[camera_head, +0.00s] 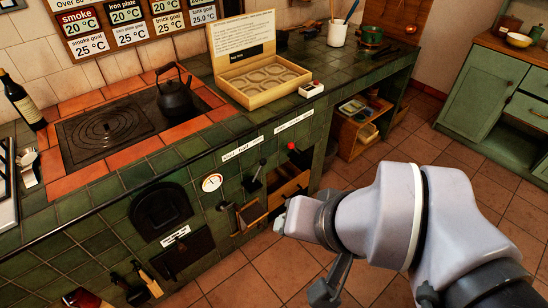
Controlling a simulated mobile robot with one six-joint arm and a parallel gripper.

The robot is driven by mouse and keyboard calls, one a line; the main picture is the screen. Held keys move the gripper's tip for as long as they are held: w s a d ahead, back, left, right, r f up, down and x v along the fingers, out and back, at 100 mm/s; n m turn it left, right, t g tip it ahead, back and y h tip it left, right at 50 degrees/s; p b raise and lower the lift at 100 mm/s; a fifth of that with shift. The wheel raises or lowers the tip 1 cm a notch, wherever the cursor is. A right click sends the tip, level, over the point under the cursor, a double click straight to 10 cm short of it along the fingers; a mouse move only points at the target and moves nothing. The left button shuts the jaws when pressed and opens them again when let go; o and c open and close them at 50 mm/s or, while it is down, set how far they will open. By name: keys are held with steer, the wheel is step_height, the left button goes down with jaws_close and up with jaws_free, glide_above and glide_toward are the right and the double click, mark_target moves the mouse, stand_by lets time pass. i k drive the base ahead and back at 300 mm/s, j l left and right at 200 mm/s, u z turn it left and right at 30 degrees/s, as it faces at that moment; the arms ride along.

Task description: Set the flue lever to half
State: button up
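On the green tiled front of the hearth, a lever with a black knob (262,162) stands out from a dark plate, right of a round white gauge (212,182). A red knob (292,146) sits further right. White label strips (242,148) run above them, but their lettering is too small to read, so I cannot tell for sure which is the flue lever. My gripper (280,222) is in front of the hearth, below and right of the black-knobbed lever and apart from it. Its fingers are small and partly hidden by my wrist, so their opening is unclear.
A black kettle (174,94) stands on the iron plate (105,132). A wooden box (258,80) with a raised lid sits on the tiled top. Wooden drawers or compartments (286,188) lie below the levers. Tiled floor (235,290) is clear in front.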

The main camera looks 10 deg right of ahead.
mark_target(263, 162)
steer(key=i+l+z, duration=0.1)
steer(key=i, duration=0.4)
steer(key=i+l+z, duration=0.1)
steer(key=i, duration=0.45)
